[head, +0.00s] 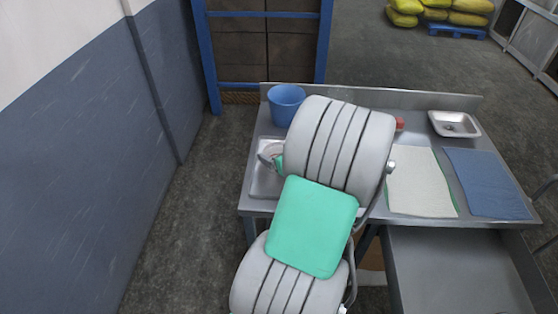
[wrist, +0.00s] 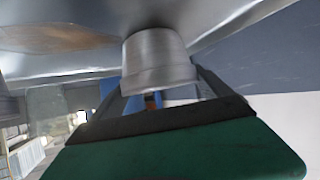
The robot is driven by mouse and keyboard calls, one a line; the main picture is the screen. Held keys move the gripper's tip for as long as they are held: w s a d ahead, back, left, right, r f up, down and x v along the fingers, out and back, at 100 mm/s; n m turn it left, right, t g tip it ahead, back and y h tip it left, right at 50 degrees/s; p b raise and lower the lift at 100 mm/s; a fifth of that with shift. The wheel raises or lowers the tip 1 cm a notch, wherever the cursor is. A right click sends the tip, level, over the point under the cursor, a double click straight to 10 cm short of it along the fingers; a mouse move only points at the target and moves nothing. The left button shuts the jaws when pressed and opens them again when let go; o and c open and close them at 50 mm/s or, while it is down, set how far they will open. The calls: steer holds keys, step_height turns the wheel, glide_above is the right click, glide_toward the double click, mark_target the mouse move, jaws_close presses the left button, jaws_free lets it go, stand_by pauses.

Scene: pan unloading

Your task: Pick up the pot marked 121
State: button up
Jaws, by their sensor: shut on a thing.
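A grey metal pot (wrist: 158,62) is between the dark fingers of my gripper (wrist: 158,94) in the wrist view. The gripper is shut on it. No number shows on the side facing the wrist camera, so I cannot read its marking. I cannot tell whether its far end touches the metal surface beyond it. In the head view my arm covers most of the gripper. A rounded metal rim (head: 268,149) shows at the arm's left edge, over a shallow metal tray (head: 262,184); I cannot tell whether it is the same pot.
A blue bucket (head: 286,104) stands at the back left of the metal table (head: 420,226). A white cloth (head: 420,182) and a blue cloth (head: 487,183) lie on the right. A small metal basin (head: 453,124) is behind them. A red thing (head: 400,123) is partly hidden. A wall is at left.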

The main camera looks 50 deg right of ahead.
steer(key=shift+c, duration=1.1)
steer(key=shift+r, duration=0.15)
